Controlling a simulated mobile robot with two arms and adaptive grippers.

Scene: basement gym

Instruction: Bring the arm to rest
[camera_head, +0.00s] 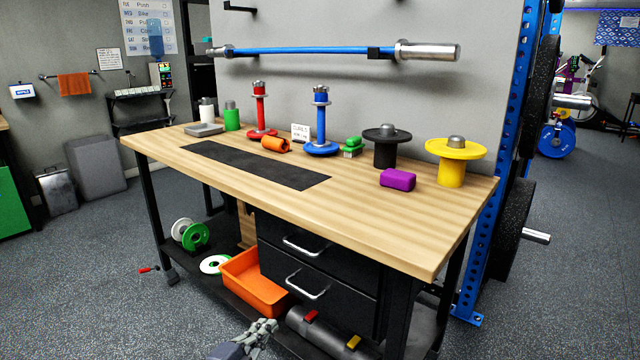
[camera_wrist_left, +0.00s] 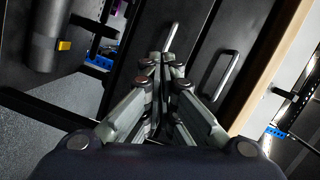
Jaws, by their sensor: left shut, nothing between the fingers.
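My left gripper (camera_head: 266,328) shows at the bottom of the head view, low in front of the workbench (camera_head: 330,215) and below its top. Its fingers are together with nothing between them. In the left wrist view the closed fingers of the left gripper (camera_wrist_left: 163,62) point toward the dark drawer fronts (camera_wrist_left: 190,50) with their metal handles. I cannot tell the exact gap between the fingertips and the drawers. My right gripper is in neither view.
On the lower shelf are an orange bin (camera_head: 254,283), a dark roll (camera_head: 325,333) and white and green plates (camera_head: 196,236). The benchtop holds a purple block (camera_head: 398,180), a yellow stand (camera_head: 452,170) and other weights. A blue rack (camera_head: 493,220) stands right.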

